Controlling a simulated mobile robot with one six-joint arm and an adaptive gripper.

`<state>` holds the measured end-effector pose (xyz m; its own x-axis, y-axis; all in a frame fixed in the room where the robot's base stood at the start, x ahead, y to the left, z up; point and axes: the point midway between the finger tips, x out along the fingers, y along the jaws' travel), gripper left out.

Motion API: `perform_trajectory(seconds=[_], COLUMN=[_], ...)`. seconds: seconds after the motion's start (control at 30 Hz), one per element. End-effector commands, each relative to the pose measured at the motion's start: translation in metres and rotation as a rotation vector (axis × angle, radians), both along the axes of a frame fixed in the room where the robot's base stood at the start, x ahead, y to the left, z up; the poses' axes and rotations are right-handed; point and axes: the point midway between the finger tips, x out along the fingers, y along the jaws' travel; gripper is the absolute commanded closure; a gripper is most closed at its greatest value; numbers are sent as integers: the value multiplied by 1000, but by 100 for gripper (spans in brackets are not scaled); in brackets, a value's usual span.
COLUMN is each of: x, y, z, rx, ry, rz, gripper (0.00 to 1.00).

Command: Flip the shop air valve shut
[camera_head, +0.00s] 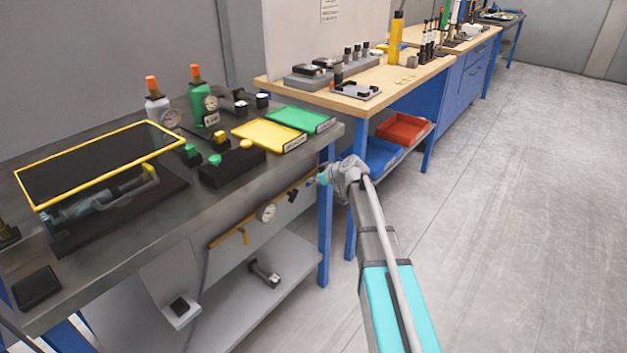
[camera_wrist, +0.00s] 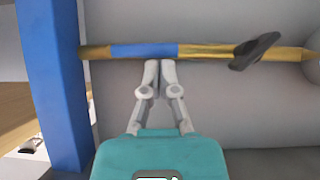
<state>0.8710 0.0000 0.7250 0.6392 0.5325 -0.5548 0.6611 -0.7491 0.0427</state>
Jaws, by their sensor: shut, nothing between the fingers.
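A brass-coloured air pipe (camera_head: 227,237) runs along the panel below the front edge of the grey bench. In the wrist view the pipe (camera_wrist: 210,50) carries a blue band (camera_wrist: 143,51) and, right of it, a black valve lever (camera_wrist: 257,50). The lever lies slanted across the pipe. In the head view a dark lever (camera_head: 292,196) shows small, near my gripper (camera_head: 322,178). In the wrist view my gripper (camera_wrist: 159,66) is shut and empty, its fingertips at the lower edge of the blue band, left of the lever. I cannot tell whether they touch the pipe.
A round gauge (camera_head: 267,213) sits on the pipe left of the lever in the head view. A blue bench leg (camera_wrist: 52,85) stands left of my gripper in the wrist view. A lower shelf (camera_head: 255,295) is below the pipe. The floor (camera_head: 500,200) on the right is clear.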

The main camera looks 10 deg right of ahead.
Motion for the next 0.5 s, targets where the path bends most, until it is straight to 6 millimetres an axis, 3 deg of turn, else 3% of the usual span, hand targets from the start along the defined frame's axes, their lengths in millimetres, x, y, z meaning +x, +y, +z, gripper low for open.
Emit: perform_trajectory(seconds=[0.5], x=[-1], y=[0], z=[-2], rx=[-31], ry=[-28], rz=[-1], gripper=[100])
